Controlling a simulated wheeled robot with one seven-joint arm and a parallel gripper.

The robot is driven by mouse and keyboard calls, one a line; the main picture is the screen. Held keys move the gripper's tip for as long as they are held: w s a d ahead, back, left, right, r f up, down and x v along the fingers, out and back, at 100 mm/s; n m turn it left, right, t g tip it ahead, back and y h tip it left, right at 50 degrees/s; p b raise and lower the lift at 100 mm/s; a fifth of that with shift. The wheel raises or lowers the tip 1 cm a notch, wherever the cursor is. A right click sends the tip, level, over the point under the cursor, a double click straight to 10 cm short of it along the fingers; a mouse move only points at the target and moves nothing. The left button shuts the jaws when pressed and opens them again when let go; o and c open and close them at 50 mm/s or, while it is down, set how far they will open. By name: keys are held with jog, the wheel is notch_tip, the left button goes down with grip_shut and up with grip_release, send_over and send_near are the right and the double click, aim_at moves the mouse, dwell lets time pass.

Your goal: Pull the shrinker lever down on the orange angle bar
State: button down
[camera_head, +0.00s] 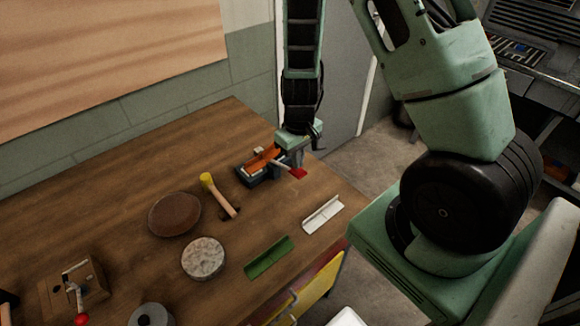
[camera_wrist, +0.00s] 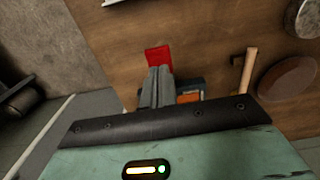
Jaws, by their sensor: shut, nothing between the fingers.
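The shrinker (camera_head: 250,178) is a dark, low tool near the far right edge of the wooden table. The orange angle bar (camera_head: 262,158) lies in it, and a bit of orange also shows in the wrist view (camera_wrist: 188,98). The shrinker lever ends in a red grip (camera_head: 298,173), pointing right and toward the table's near side. My gripper (camera_head: 297,163) is shut and points down at the lever, close by the red grip. In the wrist view the fingertips (camera_wrist: 159,72) overlap the red grip (camera_wrist: 158,58). I cannot tell whether they touch it.
A yellow-headed mallet (camera_head: 220,193), a brown disc (camera_head: 174,214) and a grey disc (camera_head: 204,258) lie left of the shrinker. A green angle bar (camera_head: 269,257) and a white one (camera_head: 323,214) lie nearer the front edge. A wooden block with a red-knobbed lever (camera_head: 76,284) stands front left.

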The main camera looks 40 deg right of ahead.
aim_at(298, 171)
jog(key=shift+f+b, duration=2.95)
jog(key=shift+f, duration=0.45)
jog(key=shift+r, duration=0.1)
notch_tip(298, 171, up, 11)
jog(key=p, duration=0.9)
jog(key=shift+r+p, duration=0.1)
jog(key=shift+p, duration=0.3)
jog(key=s+a+r+n+y+b, duration=0.1)
jog(key=s+a+r+n+b, duration=0.2)
jog(key=a, duration=0.6)
jog(key=s+a+r+n+y+b, duration=0.1)
jog(key=s+a+r+b, duration=0.2)
jog(key=a, duration=0.5)
jog(key=s+a+n+b, duration=0.1)
jog(key=s+a+b, duration=0.1)
jog(key=s, duration=0.4)
jog(key=s+a+r+n+h+b, duration=0.1)
jog(key=s+a+n+b, duration=0.1)
jog(key=s, duration=0.3)
jog(key=shift+s+a+r+b, duration=0.25)
jog(key=shift+s+a+b, duration=0.15)
jog(key=shift+a+b, duration=0.35)
